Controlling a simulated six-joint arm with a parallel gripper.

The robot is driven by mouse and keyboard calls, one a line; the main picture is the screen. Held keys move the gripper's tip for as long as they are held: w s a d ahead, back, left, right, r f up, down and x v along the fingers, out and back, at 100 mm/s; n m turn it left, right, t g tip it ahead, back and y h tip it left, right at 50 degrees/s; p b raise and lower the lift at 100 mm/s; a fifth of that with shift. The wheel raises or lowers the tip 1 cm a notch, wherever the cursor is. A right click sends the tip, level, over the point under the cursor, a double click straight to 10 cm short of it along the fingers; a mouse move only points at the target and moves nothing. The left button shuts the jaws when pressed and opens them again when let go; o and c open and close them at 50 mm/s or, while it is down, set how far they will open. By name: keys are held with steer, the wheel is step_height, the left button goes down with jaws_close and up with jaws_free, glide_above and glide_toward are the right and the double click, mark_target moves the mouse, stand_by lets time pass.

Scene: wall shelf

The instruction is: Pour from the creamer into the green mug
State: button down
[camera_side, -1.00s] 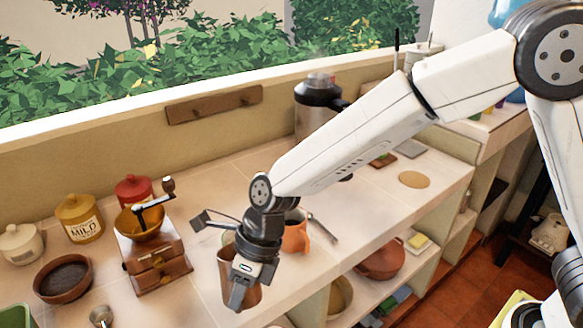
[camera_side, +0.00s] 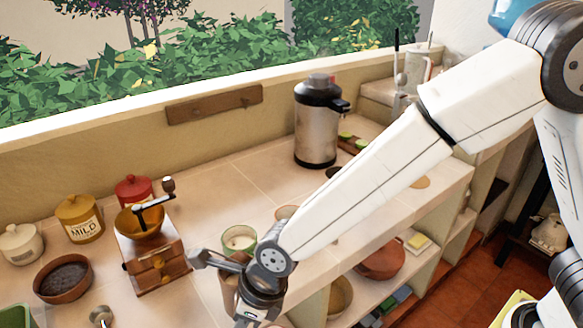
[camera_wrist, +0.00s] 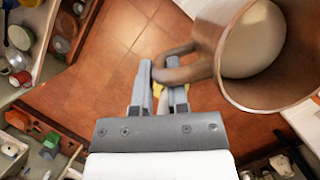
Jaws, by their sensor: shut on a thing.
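The creamer (camera_wrist: 213,30) is a brown, metallic-looking vessel with a loop handle. In the wrist view my gripper (camera_wrist: 160,95) is shut on this handle, and the creamer's open mouth faces the camera with something pale inside. In the side view the creamer (camera_side: 229,290) shows only in part, behind my gripper (camera_side: 250,310) near the counter's front edge. The green mug (camera_side: 252,250) stands upright on the counter just behind the creamer, with pale contents. Its lower part is hidden by my wrist. The creamer's exact tilt is hard to tell.
A wooden coffee grinder (camera_side: 155,262) stands left of my gripper, with a brown bowl (camera_side: 63,279) and lidded jars (camera_side: 79,218) beyond. A steel airpot (camera_side: 316,130) stands at the back. A cup rim (camera_side: 287,212) shows behind my arm. Open shelves lie below the counter.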

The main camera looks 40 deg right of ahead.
steer(key=shift+s+a+f, duration=0.15)
steer(key=shift+f, duration=0.05)
stand_by(0.4)
